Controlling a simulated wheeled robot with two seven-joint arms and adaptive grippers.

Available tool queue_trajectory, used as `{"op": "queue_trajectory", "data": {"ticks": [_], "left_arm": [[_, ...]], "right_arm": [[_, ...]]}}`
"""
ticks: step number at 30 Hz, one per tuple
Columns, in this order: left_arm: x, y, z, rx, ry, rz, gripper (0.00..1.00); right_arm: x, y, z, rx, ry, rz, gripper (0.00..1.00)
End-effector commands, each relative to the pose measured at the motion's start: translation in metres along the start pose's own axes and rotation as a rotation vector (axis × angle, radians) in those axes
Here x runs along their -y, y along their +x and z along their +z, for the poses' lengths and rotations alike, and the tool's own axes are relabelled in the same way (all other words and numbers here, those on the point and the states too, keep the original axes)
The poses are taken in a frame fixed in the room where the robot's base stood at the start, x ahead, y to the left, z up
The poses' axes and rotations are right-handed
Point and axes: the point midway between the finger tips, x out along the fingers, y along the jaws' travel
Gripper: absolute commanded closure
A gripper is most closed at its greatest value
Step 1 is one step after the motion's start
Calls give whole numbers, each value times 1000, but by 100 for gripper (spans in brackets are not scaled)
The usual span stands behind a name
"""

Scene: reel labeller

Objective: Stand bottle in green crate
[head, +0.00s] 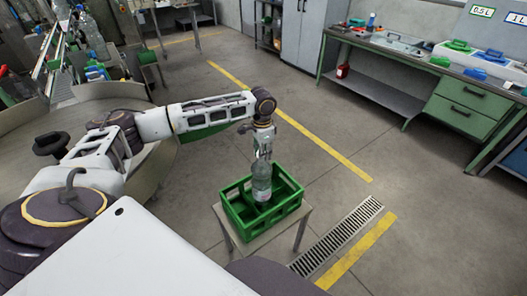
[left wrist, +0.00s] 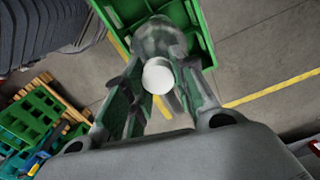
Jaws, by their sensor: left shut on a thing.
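A clear bottle (head: 262,181) with a pale label hangs upright from my left gripper (head: 262,150), with its lower part inside the green crate (head: 242,226). The left gripper is shut on the bottle near its top. In the left wrist view the bottle's white cap (left wrist: 158,76) shows between the fingers (left wrist: 150,100), with the green crate (left wrist: 205,35) beyond. I cannot tell whether the bottle's base touches the crate floor. The crate stands on a small table (head: 255,243). My right gripper is not in view.
A workbench (head: 400,57) with green drawers stands at the back right. A round metal table (head: 85,103) and a conveyor (head: 60,70) with bottles are at the left. A floor drain (head: 337,235) lies right of the crate. The floor around it is clear.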

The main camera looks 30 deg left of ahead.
Motion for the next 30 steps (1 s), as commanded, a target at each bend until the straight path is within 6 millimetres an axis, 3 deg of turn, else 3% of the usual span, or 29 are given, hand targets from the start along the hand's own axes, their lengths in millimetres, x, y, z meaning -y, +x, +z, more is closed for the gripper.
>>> {"op": "queue_trajectory", "data": {"ticks": [7, 8, 13, 30], "left_arm": [[1, -2, -2, -7, 0, -3, 100], [0, 1, 0, -1, 0, -1, 72], [0, 2, 0, -1, 0, -1, 52], [0, -2, 0, -1, 0, -1, 52]], "right_arm": [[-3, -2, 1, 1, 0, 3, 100], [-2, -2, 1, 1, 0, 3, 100], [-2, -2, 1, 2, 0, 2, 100], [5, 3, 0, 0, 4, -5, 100]]}}
